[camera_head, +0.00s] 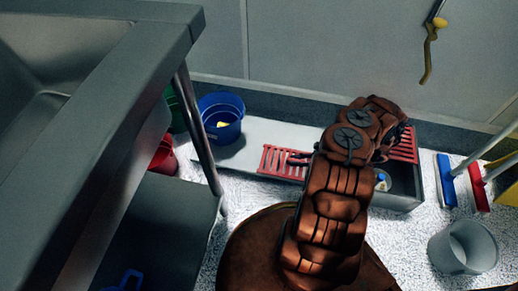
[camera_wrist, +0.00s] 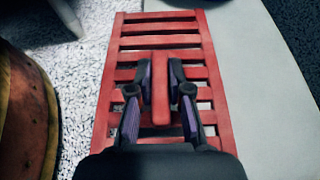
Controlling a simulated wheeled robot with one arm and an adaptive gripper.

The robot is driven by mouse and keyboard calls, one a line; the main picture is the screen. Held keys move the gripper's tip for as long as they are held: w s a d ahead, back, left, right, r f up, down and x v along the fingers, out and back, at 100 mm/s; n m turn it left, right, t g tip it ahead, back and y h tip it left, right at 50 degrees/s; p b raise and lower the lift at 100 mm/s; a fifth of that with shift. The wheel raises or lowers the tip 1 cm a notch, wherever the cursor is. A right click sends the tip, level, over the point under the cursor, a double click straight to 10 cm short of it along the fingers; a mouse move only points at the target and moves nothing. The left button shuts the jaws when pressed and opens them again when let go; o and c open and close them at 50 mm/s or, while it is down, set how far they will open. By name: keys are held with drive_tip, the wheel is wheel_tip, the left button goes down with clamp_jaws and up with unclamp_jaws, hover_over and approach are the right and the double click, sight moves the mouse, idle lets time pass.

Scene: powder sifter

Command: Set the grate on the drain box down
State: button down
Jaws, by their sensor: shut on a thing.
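A red slatted grate (camera_head: 283,161) shows left of my arm in the head view. In the wrist view the grate (camera_wrist: 160,28) fills the middle, with speckled floor to its left and a pale slab to its right. My gripper (camera_wrist: 160,88) is shut on the grate's raised central bar, one finger on each side; it also shows in the head view (camera_head: 300,158), partly hidden by my arm. I cannot tell whether the grate touches the slab. The grey drain box (camera_head: 402,202) stands right of my arm, its near part open, with red slats (camera_head: 405,147) across its far part.
A small blue and white item (camera_head: 381,181) shows inside the box. The pale slab (camera_head: 262,133) runs along the wall, with a blue bucket (camera_head: 221,115) at its left end. A grey bucket (camera_head: 464,247) and blue (camera_head: 446,182) and red (camera_head: 474,184) brush heads stand to the right.

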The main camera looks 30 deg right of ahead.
drive_tip(key=shift+s+f, duration=0.1)
drive_tip(key=shift+f, duration=0.35)
drive_tip(key=shift+w+f, duration=0.1)
drive_tip(key=shift+w, duration=0.2)
drive_tip(key=w+b, duration=0.1)
drive_tip(key=w, duration=0.4)
drive_tip(key=w+f+b, duration=0.1)
drive_tip(key=w+b, duration=0.1)
drive_tip(key=w, duration=0.3)
drive_tip(key=w+b, duration=0.2)
drive_tip(key=w, duration=0.3)
drive_tip(key=shift+w+a+f, duration=0.1)
drive_tip(key=shift+w+f, duration=0.05)
drive_tip(key=shift+f, duration=0.05)
drive_tip(key=shift+f+b, duration=1.15)
drive_tip(key=shift+f, duration=0.5)
drive_tip(key=shift+f, duration=0.15)
drive_tip(key=c, duration=1.1)
unclamp_jaws()
